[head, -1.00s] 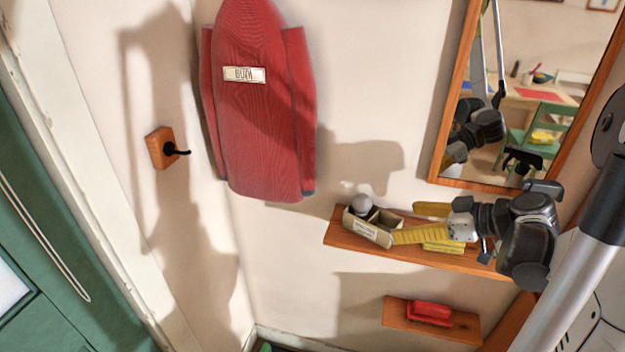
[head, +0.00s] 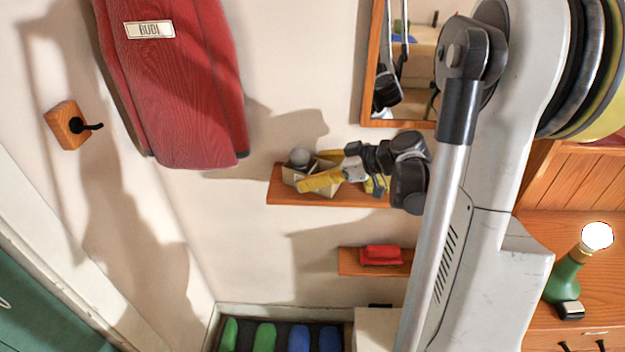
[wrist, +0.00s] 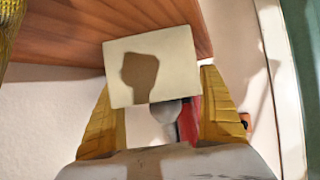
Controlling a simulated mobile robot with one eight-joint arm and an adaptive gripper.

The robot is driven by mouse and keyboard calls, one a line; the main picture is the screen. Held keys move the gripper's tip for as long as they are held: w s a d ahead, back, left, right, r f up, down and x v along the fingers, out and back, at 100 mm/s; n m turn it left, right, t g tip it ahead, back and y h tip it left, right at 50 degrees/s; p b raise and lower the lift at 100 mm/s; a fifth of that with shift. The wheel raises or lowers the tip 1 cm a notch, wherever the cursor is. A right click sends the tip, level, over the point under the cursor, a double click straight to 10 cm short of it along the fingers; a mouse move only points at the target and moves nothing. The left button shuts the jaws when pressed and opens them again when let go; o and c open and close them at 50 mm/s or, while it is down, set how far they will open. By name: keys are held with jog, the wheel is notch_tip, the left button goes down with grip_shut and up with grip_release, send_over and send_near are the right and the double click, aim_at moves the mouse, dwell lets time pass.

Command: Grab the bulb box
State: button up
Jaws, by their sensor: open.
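The bulb box (head: 291,177), a small pale open box, stands on a wooden wall shelf, with a round grey bulb (head: 299,156) at its left end. My gripper (head: 312,170) reaches in from the right; one yellow finger passes in front of the box and hides part of it. In the wrist view, the box's pale face (wrist: 182,62) lies between my two spread yellow fingers (wrist: 156,80), with a dark shadow on it. The left finger is close to its edge; I cannot tell whether it touches. The bulb (wrist: 168,110) shows below that face.
The shelf (head: 280,197) holds the box against the wall. A lower shelf (head: 348,262) carries a red object (head: 381,254). A mirror (head: 369,60) hangs above right; a red garment (head: 185,90) hangs left. Slippers (head: 265,336) lie below.

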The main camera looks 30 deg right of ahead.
jog(key=c, duration=1.2)
jog(key=shift+r, duration=0.1)
jog(key=shift+c, duration=0.2)
